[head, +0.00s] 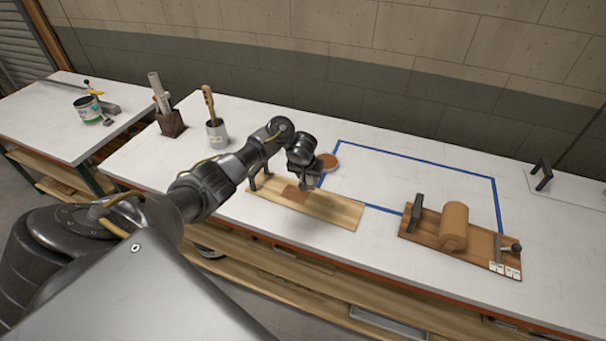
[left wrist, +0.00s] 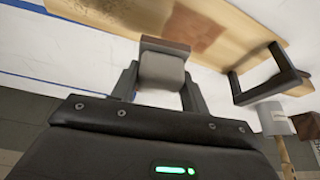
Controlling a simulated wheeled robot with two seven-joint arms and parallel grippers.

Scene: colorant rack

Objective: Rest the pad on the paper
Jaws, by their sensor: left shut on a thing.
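My left gripper (head: 308,182) is shut on a small block-like pad (left wrist: 162,70), grey with a brown edge, seen between the fingers in the left wrist view. In the head view the pad is mostly hidden by the gripper. The gripper is above the far side of a light wooden board (head: 335,212) with a black handle (head: 262,179). A brown rectangular patch (head: 297,194), perhaps the paper, lies on the board just below the gripper. A gap beneath the pad cannot be judged. My right gripper is not in view.
A brown roll (head: 454,227) sits on another board (head: 425,228) at right. The taped area is mostly clear.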

